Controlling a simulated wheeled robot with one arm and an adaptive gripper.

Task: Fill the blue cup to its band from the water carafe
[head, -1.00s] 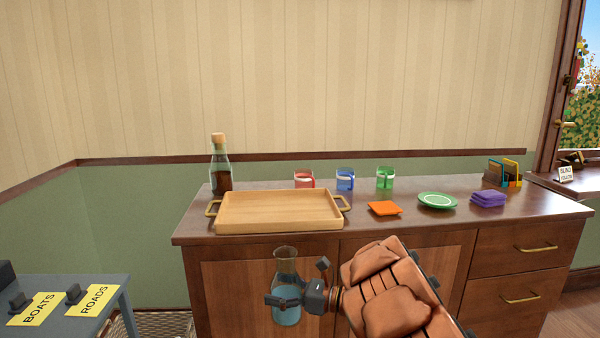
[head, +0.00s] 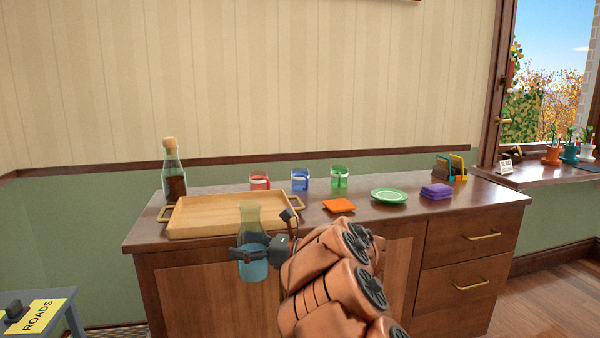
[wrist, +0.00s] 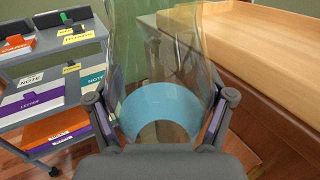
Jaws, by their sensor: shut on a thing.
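The water carafe (head: 252,240) is clear glass with blue water in its lower part. My gripper (head: 257,252) is shut on the carafe and holds it about upright in front of the sideboard, near the tray's front edge. The carafe also fills the middle of the wrist view (wrist: 160,105), with a finger on each side. The blue cup (head: 300,180) stands on the sideboard behind the tray, between a red cup (head: 260,181) and a green cup (head: 339,177). A pale band shows on the blue cup, but its contents are too small to tell.
A wooden tray (head: 205,231) lies on the sideboard (head: 390,222), with a dark corked bottle (head: 174,172) behind it. An orange napkin (head: 339,206), a green plate (head: 389,196) and purple cloths (head: 437,191) lie to the right. A grey cart (wrist: 45,75) is left in the wrist view.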

